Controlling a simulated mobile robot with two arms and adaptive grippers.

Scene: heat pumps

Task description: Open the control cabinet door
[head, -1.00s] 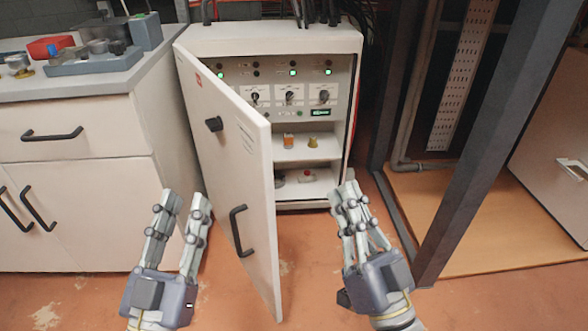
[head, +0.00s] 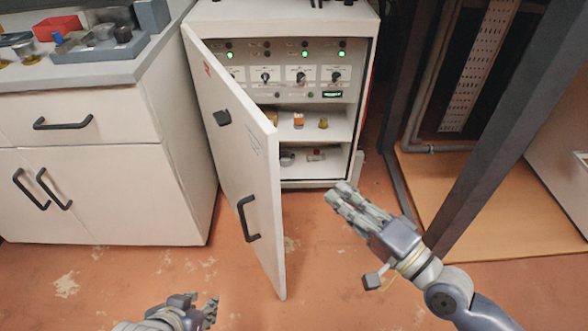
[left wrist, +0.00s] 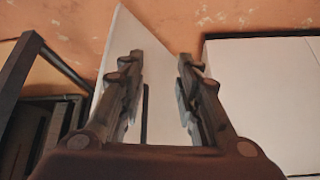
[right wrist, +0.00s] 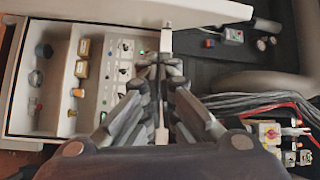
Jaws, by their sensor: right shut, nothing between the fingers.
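The white control cabinet (head: 367,100) has its door (head: 225,85) standing well open, swung out toward me on its left side. The door carries a black bar handle (head: 246,220) and a black latch (head: 222,117). My left gripper (head: 205,305) is at the bottom edge, apart from the door and partly cut off. In the left wrist view its fingers (left wrist: 158,75) are spread and empty, with the door (left wrist: 118,50) visible beyond them. My right gripper (head: 338,195) is shut and empty in front of the cabinet's lower right corner. Its closed fingertips (right wrist: 158,62) show in the right wrist view.
A white drawer unit (head: 100,200) stands left, with a red box (head: 57,27) and other items on top. Inside the cabinet are switches, green lights and small parts on shelves. A dark metal post (head: 490,140) stands at right. The floor (head: 130,285) in front is clear.

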